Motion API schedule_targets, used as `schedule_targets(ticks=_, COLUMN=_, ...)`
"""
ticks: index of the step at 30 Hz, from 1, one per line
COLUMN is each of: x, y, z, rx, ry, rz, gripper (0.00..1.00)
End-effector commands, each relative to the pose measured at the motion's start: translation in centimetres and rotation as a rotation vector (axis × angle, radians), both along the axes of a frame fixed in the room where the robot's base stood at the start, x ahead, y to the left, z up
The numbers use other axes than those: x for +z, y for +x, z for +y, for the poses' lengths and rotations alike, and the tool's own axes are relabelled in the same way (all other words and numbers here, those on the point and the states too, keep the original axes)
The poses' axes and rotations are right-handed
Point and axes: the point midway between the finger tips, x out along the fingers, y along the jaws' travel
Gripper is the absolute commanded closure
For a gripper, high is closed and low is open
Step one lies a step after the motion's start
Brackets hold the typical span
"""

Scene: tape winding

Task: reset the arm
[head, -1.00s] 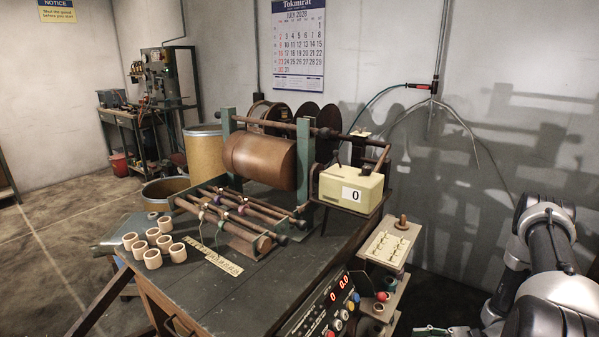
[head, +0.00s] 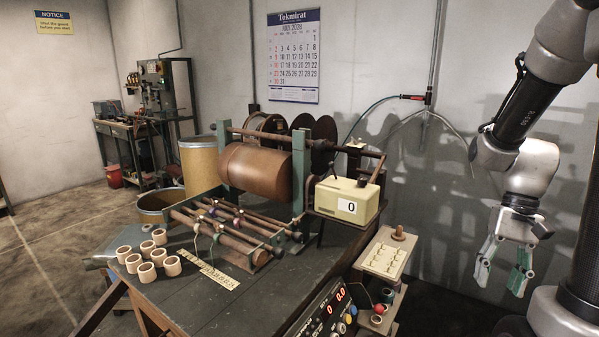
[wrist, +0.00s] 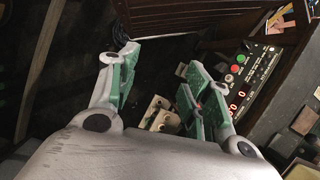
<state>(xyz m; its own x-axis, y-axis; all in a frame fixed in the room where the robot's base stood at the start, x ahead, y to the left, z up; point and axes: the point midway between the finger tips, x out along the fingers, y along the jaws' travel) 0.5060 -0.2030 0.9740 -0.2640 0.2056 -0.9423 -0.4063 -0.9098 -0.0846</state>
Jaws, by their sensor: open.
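My gripper (head: 503,268) hangs at the right of the head view, fingers pointing down, with green pads. It is open and empty, apart from the bench and everything on it. In the wrist view my gripper (wrist: 158,85) shows its two green-padded fingers spread wide, with nothing between them. The rest of my arm rises above it to the top right of the head view.
The winding machine with its brown drum (head: 258,172) stands on the dark bench (head: 215,310). A cream counter box (head: 345,200), a small shelf tray (head: 372,262) and a control panel (head: 325,318) lie between it and my gripper. Several tape cores (head: 147,271) sit at left.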

Motion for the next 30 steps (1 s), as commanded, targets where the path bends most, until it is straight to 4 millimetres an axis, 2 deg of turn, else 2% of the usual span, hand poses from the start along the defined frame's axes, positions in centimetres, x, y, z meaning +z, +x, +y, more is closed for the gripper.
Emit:
schedule_targets(ticks=1, x=1.7, y=-0.4, z=0.3, rx=0.046, ry=-0.037, rz=-0.062, gripper=0.51)
schedule_targets(ticks=6, x=6.3, y=-2.1, z=1.3, rx=0.177, ry=-0.143, rz=-0.247, gripper=0.51)
schedule_targets(ticks=12, x=10.6, y=-4.2, z=3.2, rx=0.286, ry=-0.213, rz=-0.466, gripper=0.51)
schedule_targets(ticks=16, x=13.0, y=-4.6, z=4.3, rx=0.324, ry=-0.229, rz=-0.594, gripper=0.51)
schedule_targets(ticks=21, x=14.7, y=-4.7, z=5.2, rx=0.359, ry=-0.231, rz=-0.679, gripper=0.51)
schedule_targets(ticks=30, x=14.7, y=-4.6, z=5.4, rx=0.370, ry=-0.227, rz=-0.677, gripper=0.51)
